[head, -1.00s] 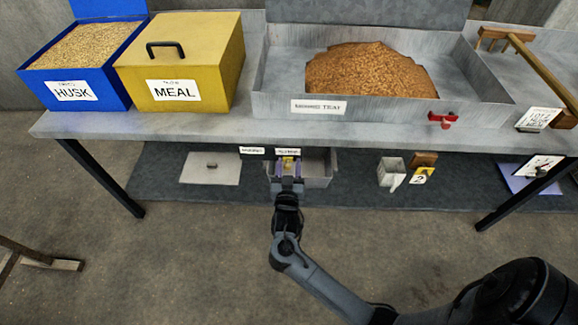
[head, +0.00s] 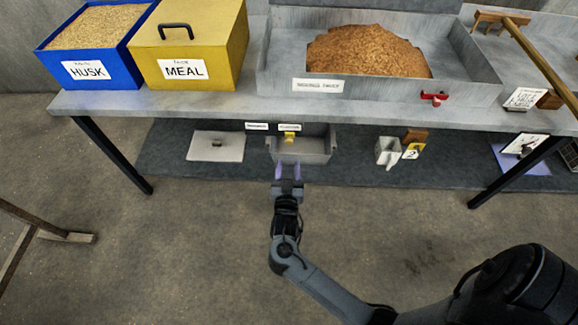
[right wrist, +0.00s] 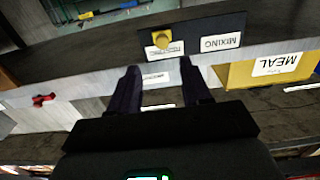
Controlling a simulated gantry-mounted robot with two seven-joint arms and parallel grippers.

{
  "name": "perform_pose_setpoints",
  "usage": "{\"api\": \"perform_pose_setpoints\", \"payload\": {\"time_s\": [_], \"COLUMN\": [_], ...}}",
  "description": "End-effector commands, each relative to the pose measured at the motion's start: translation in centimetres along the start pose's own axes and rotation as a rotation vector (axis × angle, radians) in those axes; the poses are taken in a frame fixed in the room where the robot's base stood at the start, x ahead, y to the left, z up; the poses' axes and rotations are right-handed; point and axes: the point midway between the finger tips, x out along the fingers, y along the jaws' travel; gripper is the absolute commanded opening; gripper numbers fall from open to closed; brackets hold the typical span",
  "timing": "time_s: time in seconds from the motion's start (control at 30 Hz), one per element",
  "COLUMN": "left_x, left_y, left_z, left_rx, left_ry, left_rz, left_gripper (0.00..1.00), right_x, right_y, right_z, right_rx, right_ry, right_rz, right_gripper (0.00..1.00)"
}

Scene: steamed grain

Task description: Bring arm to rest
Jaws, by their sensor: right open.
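My right gripper (head: 289,169) is open and empty in the head view, with its purple-tinted fingers pointing at the shelf under the table. It stands in front of a small yellow knob (head: 289,138) on a grey open-topped bin (head: 302,150), with a gap between. In the right wrist view my dark fingers (right wrist: 158,75) are spread apart with nothing held. The yellow knob (right wrist: 161,41) shows beyond them, near a MIXING label (right wrist: 220,43). My left gripper is not in view.
The grey table (head: 215,103) carries a blue HUSK box (head: 60,68), a yellow MEAL box (head: 215,55) and a grain-filled tray (head: 465,92). The dark lower shelf (head: 350,172) holds a flat grey lid (head: 216,146) and a small scoop-like container (head: 388,151). Open floor lies in front.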

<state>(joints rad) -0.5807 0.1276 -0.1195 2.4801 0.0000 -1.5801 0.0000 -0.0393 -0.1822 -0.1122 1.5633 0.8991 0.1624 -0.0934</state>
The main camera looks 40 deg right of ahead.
Motion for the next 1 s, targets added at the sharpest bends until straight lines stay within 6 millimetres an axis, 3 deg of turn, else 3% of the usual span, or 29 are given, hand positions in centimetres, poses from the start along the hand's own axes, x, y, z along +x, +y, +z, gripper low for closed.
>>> {"api": "perform_pose_setpoints", "payload": {"time_s": [0.37,0.47,0.6,0.67,0.8,0.87,1.0], "left_x": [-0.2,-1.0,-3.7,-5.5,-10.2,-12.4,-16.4], "left_y": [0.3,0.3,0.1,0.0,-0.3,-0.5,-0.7], "left_z": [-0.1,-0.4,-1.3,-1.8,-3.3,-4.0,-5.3], "left_rx": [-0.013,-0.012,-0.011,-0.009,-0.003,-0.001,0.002], "left_ry": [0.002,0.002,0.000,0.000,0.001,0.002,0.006], "left_rz": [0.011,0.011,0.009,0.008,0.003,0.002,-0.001], "left_gripper": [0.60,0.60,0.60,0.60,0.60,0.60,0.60], "right_x": [-0.1,-0.5,-1.6,-2.1,-3.3,-4.1,-7.9], "right_y": [0.1,0.6,3.1,4.8,7.3,7.6,6.2], "right_z": [0.0,-0.1,-0.5,-1.6,-6.7,-8.9,-13.0], "right_rx": [-0.002,-0.015,-0.076,-0.101,-0.118,-0.114,-0.135], "right_ry": [-0.002,-0.013,-0.038,-0.039,-0.069,-0.137,-0.374], "right_rz": [0.000,0.000,-0.001,-0.002,-0.087,-0.163,-0.393], "right_gripper": [0.48,0.48,0.48,0.48,0.48,0.48,0.48]}}
